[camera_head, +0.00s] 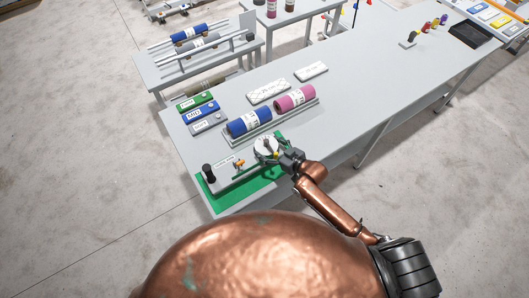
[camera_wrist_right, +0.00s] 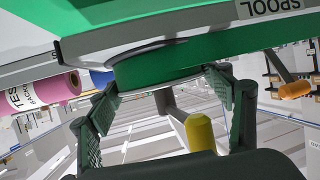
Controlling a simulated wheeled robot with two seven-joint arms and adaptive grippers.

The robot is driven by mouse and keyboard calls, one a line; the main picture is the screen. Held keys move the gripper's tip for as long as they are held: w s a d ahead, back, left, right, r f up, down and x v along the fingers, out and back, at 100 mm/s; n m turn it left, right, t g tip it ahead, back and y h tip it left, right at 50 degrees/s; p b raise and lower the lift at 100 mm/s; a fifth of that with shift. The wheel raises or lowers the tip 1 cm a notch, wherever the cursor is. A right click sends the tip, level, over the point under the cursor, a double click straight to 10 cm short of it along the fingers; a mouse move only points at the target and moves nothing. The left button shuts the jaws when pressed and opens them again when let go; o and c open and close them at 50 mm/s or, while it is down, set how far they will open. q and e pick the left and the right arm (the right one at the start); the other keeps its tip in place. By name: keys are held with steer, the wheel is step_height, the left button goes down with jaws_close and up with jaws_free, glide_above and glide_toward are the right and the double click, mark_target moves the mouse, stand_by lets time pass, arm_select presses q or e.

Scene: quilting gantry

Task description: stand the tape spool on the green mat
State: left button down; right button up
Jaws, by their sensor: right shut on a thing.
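The tape spool (camera_head: 265,145) shows as a pale round disc over the far right part of the green mat (camera_head: 232,198) in the head view. In the right wrist view the spool (camera_wrist_right: 170,68) is a green round body with a pale rim. My right gripper (camera_head: 283,157) is shut on the spool, with one finger pad on each side of it; its fingers also show in the right wrist view (camera_wrist_right: 165,98). I cannot tell whether the spool touches the mat. My left gripper is not in view.
A blue roll (camera_head: 249,122) and a pink roll (camera_head: 295,97) lie in a grey tray just behind. The table's right half is mostly clear.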

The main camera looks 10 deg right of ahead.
steer(key=shift+w+a+f, duration=0.3)
steer(key=shift+a+f, duration=0.6)
steer(key=shift+f, duration=1.6)
steer(key=o, duration=1.7)
steer(key=shift+f, duration=0.15)
steer(key=shift+o, duration=0.2)
steer(key=v, duration=1.2)
steer(key=shift+b, duration=0.35)
steer(key=shift+s, duration=0.15)
